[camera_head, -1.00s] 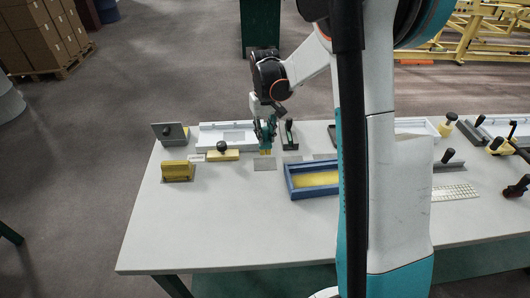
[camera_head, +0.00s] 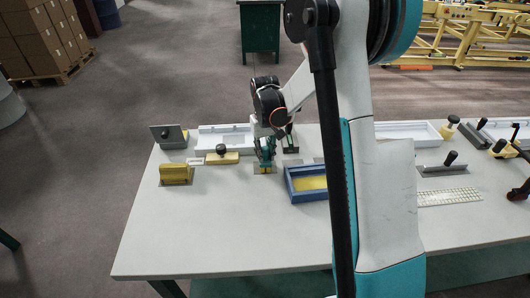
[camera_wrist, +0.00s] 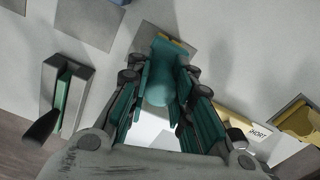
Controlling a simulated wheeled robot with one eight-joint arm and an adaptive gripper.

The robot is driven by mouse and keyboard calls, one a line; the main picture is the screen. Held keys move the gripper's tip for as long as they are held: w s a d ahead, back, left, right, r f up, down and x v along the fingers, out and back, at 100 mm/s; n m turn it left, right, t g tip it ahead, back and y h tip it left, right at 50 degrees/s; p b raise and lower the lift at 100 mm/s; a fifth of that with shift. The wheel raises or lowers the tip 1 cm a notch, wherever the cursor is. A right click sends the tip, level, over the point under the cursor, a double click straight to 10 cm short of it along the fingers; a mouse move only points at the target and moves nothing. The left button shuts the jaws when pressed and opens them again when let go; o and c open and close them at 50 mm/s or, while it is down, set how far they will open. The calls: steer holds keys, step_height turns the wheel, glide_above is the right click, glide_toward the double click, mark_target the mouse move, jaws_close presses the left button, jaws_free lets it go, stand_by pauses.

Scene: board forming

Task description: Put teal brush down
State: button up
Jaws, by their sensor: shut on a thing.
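The teal brush (camera_wrist: 160,88) is between my gripper's fingers in the wrist view, its handle toward the camera. Its yellow bristle end points at the table and lies at or just above a grey square plate (camera_wrist: 143,38); I cannot tell if it touches. My gripper (camera_head: 265,158) is shut on the brush, low over the table. In the head view the brush is mostly hidden by the fingers, with a bit of yellow below them.
A blue-framed tray with a yellow inside (camera_head: 289,187) stands to the right. A yellow block with a black knob (camera_head: 221,156) and a yellow-and-grey block (camera_head: 176,176) are to the left. A white tray (camera_head: 213,136) is behind. The table front (camera_head: 220,230) is clear.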

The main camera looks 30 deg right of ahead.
steer(key=o, duration=0.9)
steer(key=shift+o, duration=0.2)
steer(key=shift+r, duration=0.1)
step_height(320, 180, up, 12)
steer(key=p, duration=0.3)
steer(key=s+a+r+t, duration=0.3)
steer(key=s+a+r, duration=0.5)
steer(key=s+r, duration=0.35)
steer(key=s+a+n+t, duration=0.1)
steer(key=s+a+t, duration=0.3)
steer(key=s, duration=0.9)
steer(key=shift+s+a+f, duration=0.25)
steer(key=shift+s+f, duration=0.1)
steer(key=shift+f, duration=0.1)
